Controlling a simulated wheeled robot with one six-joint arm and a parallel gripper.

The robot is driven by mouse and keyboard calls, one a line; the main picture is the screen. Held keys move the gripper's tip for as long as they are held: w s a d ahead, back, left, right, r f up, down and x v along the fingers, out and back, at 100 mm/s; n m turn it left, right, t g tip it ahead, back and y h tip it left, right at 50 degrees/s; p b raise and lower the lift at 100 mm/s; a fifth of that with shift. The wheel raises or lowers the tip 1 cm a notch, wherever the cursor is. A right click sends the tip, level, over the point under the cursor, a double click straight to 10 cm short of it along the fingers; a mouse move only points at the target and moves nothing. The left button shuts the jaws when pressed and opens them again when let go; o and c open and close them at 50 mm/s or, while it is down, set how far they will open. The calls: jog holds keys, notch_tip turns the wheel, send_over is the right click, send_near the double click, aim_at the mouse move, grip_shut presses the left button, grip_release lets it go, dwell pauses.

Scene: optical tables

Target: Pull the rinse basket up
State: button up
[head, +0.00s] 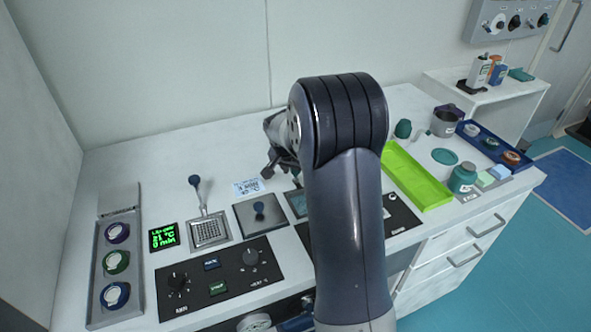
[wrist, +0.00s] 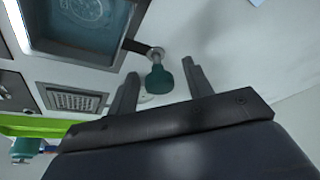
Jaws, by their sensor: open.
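My gripper (head: 272,163) is open over the back of the bench. In the wrist view its fingers (wrist: 160,70) stand on either side of a teal knob (wrist: 158,78), with gaps on both sides. The knob sits on a short metal stem, and a dark bar runs from there to the steel rim of a liquid-filled bath (wrist: 82,22). A round pattern shows under the liquid; I take this as the rinse basket's bath and knob, but the basket itself is not clear. In the head view my arm partly hides this bath (head: 298,203).
A lime tray (head: 417,177) lies right of my arm. Control panels (head: 222,276) line the front. A paper label (head: 248,187) lies behind.

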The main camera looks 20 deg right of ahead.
grip_shut()
dwell(0.6)
